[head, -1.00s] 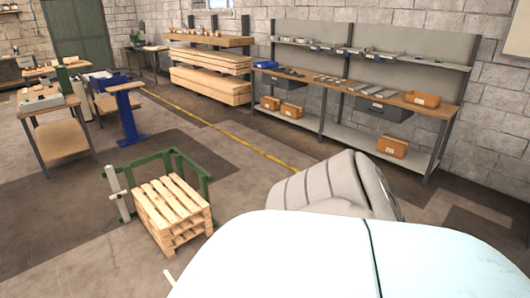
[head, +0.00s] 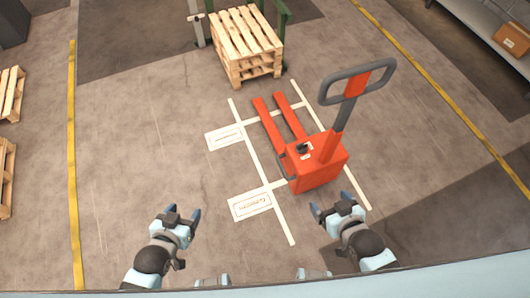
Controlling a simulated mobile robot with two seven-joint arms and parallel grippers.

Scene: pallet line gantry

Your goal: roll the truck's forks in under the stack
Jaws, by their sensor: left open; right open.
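The orange pallet truck (head: 318,172) stands on the floor inside white marked lines, its dark loop handle (head: 357,80) raised toward the right. Its two forks (head: 279,118) point away from me toward the stack of wooden pallets (head: 249,45). The fork tips are short of the stack, with bare floor between. The stack sits against a green frame (head: 284,20). My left gripper (head: 183,214) is open and empty, left of the truck and nearer to me. My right gripper (head: 336,212) is open and empty, just in front of the truck body, apart from the handle.
White floor lines (head: 262,165) with two label plates, one of them the near plate (head: 250,205), lie left of the truck. More pallets (head: 8,95) are at the left edge. Yellow lines run along both sides. A shelf (head: 485,25) stands at the upper right. Floor left of the truck is clear.

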